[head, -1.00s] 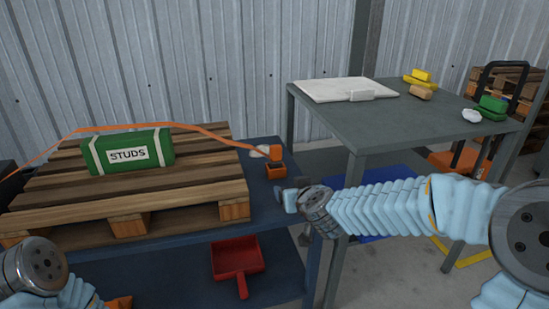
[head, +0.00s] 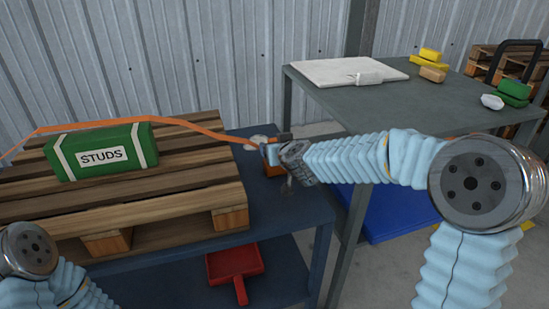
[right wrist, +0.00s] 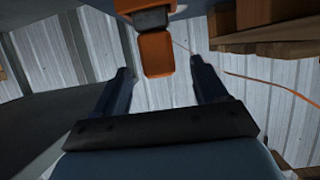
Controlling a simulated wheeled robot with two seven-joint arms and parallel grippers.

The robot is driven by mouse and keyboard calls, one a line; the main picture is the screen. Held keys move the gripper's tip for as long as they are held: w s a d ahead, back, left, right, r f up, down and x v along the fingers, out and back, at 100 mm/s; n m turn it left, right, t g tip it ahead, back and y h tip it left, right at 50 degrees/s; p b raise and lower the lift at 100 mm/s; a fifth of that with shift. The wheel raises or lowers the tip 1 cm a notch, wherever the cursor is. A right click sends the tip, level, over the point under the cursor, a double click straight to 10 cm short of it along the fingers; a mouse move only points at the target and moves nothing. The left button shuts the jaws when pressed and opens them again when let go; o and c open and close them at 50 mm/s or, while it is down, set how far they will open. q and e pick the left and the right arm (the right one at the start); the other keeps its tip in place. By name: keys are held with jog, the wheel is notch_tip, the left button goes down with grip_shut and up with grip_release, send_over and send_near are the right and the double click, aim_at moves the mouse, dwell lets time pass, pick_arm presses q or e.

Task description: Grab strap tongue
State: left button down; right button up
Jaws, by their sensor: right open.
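The orange strap tongue (right wrist: 158,53) stands up between the fingers of my right gripper (right wrist: 161,70) in the right wrist view. Both fingers are spread, with gaps on each side, so the gripper is open. An orange buckle or holder (right wrist: 140,5) sits beyond the tongue. In the head view my right gripper (head: 272,153) is at the strap's end, above the blue bench corner, and largely covers the tongue.
The package lies on a wooden pallet (head: 150,200) on the blue bench (head: 290,215). A red dustpan (head: 235,262) is on the lower shelf. A grey table (head: 400,105) with a white board and several small blocks stands to the right.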

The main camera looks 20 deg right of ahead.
jog(key=x, duration=0.6)
jog(key=shift+d, duration=0.1)
jog(key=shift+r, duration=0.1)
jog(key=shift+c, duration=0.4)
jog(key=c, duration=1)
